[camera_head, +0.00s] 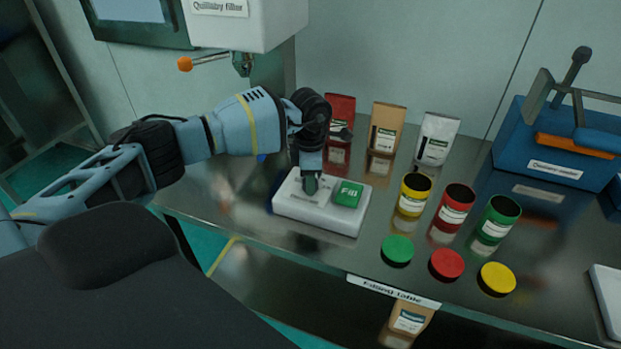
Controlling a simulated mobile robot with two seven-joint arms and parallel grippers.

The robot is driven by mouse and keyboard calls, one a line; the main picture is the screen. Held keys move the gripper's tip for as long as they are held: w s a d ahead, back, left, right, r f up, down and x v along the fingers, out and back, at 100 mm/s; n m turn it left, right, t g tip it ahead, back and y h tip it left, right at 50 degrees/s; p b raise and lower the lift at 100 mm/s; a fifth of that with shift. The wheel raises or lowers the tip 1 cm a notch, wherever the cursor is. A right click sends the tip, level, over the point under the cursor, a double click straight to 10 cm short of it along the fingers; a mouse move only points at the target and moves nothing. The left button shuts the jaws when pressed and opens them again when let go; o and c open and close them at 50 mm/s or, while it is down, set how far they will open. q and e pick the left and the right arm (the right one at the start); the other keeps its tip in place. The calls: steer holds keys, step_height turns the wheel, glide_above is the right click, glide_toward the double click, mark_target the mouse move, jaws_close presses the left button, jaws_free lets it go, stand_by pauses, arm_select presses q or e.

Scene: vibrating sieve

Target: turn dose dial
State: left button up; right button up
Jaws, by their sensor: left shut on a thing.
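A white control box (320,216) with a green button marked "Fill" (348,194) sits on the metal table. My left gripper (311,182) points down over the left part of the box's top and is shut on the dose dial (311,186). Most of the dial is hidden by the fingers, so its setting cannot be read. My right gripper is not in view.
Red, brown and white bags (437,139) stand behind the box. Open yellow, red and green jars (453,206) stand to its right, with three lids (446,264) in front. A blue machine (555,150) is at the far right. A filler with an orange-knobbed lever (185,64) hangs above left.

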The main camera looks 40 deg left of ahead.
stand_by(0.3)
arm_select(q)
steer(key=o, duration=1)
steer(key=shift+r, duration=3.95)
